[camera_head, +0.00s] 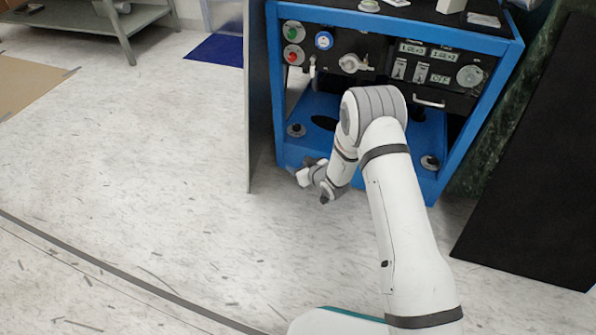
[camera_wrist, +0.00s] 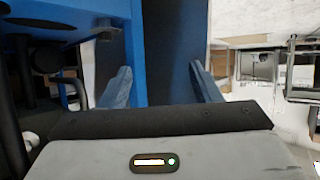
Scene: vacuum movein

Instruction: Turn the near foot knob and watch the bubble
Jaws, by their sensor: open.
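The blue-framed vacuum cart (camera_head: 284,100) stands at the top centre in the head view. A dark foot knob (camera_head: 296,130) sits on its lower left ledge, and another foot knob (camera_head: 430,162) on the lower right. A small round greenish-white disc (camera_head: 369,5) lies on the cart's top; it may be the bubble level, but no bubble can be made out. My gripper (camera_head: 308,182) is low in front of the left knob, apart from it. In the wrist view my gripper (camera_wrist: 163,84) is open and empty, with blue frame beside the left finger.
A panel with buttons, gauge and displays (camera_head: 412,62) fills the cart's front. A grey table (camera_head: 95,18) is far left. Pale floor left of the cart is mostly clear.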

